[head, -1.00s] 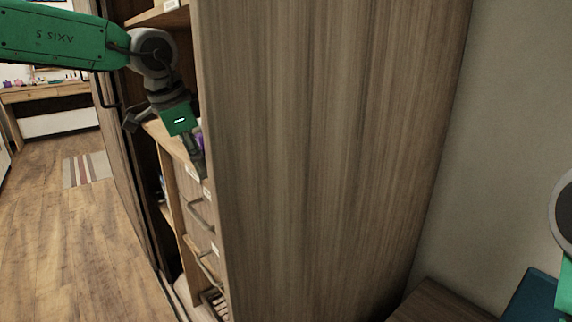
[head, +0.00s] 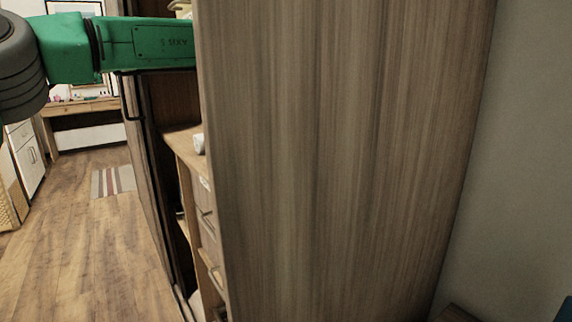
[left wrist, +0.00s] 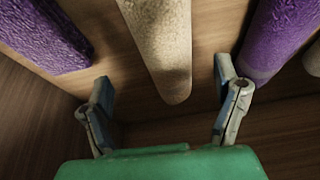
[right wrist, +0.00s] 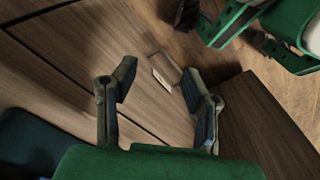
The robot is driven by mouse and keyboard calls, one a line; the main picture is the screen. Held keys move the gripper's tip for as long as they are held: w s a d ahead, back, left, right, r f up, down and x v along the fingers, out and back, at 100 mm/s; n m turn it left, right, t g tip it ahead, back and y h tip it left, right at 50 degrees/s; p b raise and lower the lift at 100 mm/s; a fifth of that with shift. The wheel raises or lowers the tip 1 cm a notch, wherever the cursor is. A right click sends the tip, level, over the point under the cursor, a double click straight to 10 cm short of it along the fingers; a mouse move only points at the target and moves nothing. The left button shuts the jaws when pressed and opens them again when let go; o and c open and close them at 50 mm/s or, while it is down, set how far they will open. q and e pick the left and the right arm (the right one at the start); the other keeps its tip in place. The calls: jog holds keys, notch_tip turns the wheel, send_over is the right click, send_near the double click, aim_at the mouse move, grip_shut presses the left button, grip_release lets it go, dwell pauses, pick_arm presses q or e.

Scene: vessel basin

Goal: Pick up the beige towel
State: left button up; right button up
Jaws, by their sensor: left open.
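In the left wrist view the beige towel (left wrist: 164,45) is rolled and lies on a wooden shelf, its near end pointing at my left gripper (left wrist: 165,98). The gripper is open, with one finger on either side of the towel's near end and gaps between. In the head view my left arm reaches into the cabinet, and its gripper is hidden behind the cabinet's side panel (head: 340,150). My right gripper (right wrist: 160,98) is open and empty in the right wrist view, near wooden surfaces.
Purple rolled towels (left wrist: 40,35) and (left wrist: 275,40) lie on both sides of the beige one. Part of another beige roll (left wrist: 314,60) shows at the right edge. The cabinet has drawers (head: 208,225) below the shelf. Open wooden floor (head: 85,240) lies to the left.

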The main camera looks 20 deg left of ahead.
pick_arm(q)
jog(key=shift+w+a+f, duration=0.2)
jog(key=shift+w+f, duration=0.05)
jog(key=shift+f, duration=0.05)
jog(key=f, duration=0.1)
jog(key=f+b, duration=0.1)
jog(key=f, duration=0.1)
jog(key=w+f+b, duration=0.1)
jog(key=shift+w+a+f, duration=0.1)
jog(key=shift+a+f, duration=0.05)
jog(key=shift+a, duration=0.25)
jog(key=shift+w+d+f, duration=0.1)
jog(key=shift+d+f, duration=0.1)
jog(key=shift+d+r, duration=0.2)
jog(key=shift+d, duration=0.65)
jog(key=c, duration=1.1)
jog(key=shift+c, duration=1.2)
jog(key=shift+a, duration=0.65)
pick_arm(e)
jog(key=shift+a+f, duration=0.6)
jog(key=shift+f, duration=0.05)
